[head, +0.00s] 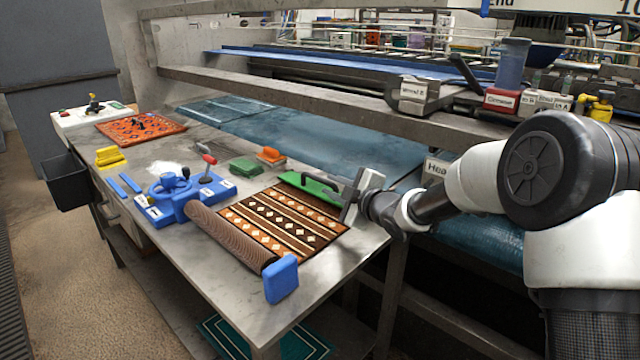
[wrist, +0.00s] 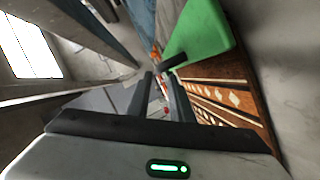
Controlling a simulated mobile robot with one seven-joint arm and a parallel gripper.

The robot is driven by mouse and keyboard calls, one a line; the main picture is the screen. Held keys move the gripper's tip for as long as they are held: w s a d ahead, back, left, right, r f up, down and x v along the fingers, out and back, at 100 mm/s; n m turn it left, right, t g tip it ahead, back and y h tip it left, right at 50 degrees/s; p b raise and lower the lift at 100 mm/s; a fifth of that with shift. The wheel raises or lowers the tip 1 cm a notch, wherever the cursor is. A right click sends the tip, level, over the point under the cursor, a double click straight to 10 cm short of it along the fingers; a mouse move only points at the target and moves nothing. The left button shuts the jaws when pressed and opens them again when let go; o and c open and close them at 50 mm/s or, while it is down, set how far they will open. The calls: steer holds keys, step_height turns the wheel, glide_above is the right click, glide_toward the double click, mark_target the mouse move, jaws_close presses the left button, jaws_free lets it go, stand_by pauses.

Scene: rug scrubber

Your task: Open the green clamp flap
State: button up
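The green clamp flap (head: 322,187) lies along the far right edge of a brown patterned rug (head: 282,222) on the metal table. A black bar handle shows on it. In the wrist view the green flap (wrist: 205,35) is at upper right, with the black handle (wrist: 174,62) close to the fingertips. My gripper (head: 346,197) is at the flap's right end. In the wrist view my gripper (wrist: 160,80) has a gap between its fingers, with nothing seen held. Whether a finger touches the handle or flap cannot be told.
A green block (head: 246,167) and an orange brush (head: 270,156) lie behind the rug. A steel rail (head: 330,100) runs behind the table.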

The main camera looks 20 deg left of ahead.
mark_target(324, 182)
steer(key=x, duration=0.7)
steer(key=shift+w+a+f+b, duration=0.1)
steer(key=shift+w+a+b, duration=0.15)
steer(key=shift+w+b, duration=0.05)
jaws_close()
